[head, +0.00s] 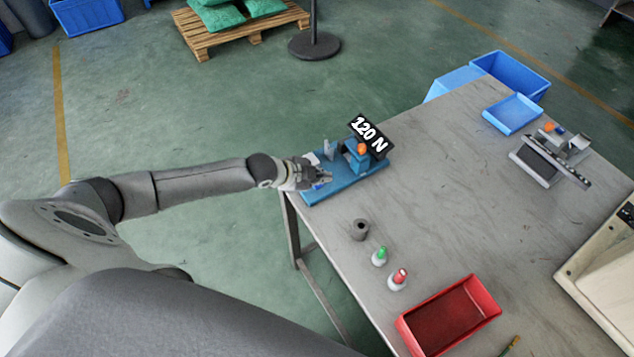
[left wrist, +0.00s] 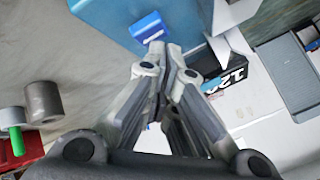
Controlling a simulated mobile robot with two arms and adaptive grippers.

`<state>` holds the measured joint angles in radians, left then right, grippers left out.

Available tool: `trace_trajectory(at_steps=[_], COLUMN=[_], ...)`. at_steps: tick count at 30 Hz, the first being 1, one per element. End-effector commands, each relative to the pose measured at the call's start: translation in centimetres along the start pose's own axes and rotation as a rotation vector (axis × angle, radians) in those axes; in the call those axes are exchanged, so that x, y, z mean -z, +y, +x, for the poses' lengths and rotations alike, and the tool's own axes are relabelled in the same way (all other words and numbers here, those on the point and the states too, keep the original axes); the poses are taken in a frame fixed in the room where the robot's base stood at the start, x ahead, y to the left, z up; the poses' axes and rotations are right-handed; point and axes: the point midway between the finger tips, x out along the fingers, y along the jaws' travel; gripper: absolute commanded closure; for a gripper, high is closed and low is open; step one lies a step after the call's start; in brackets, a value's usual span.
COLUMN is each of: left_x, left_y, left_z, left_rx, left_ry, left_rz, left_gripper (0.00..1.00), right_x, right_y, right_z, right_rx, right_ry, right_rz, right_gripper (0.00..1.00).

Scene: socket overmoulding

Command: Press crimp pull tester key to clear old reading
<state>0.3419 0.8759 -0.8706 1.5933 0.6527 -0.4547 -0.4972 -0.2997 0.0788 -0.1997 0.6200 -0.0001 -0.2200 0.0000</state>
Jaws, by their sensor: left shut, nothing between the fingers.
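The crimp pull tester (head: 345,181) is a blue device at the table's left edge. Its black display (head: 369,135) reads "120 N" and shows partly in the left wrist view (left wrist: 228,82). A small bright blue key (left wrist: 149,27) with a white mark sits on the tester's base, just beyond my fingertips in the left wrist view. My left gripper (head: 322,177) is shut and empty, low over the near end of the tester. Its fingertips (left wrist: 166,48) are close to the key; I cannot tell whether they touch it. My right gripper is not in view.
A grey cylinder (head: 360,230), a green-capped bottle (head: 379,256) and a red-capped bottle (head: 398,279) stand nearer on the table. A red tray (head: 403,328) lies beyond them at the front. A blue tray (head: 513,113) and a grey device (head: 537,164) are farther right. The table's middle is clear.

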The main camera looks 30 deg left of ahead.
Motion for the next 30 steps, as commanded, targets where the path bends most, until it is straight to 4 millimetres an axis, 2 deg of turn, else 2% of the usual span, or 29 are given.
trace_trajectory(at_steps=[30], left_x=[-0.45], left_y=[0.41], left_z=[0.59], left_rx=[0.000], left_ry=[-0.001], left_rz=[0.000], left_gripper=[1.00], right_x=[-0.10], right_y=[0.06], right_z=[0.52], right_rx=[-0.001], right_ry=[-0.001], right_rz=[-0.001], right_gripper=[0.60])
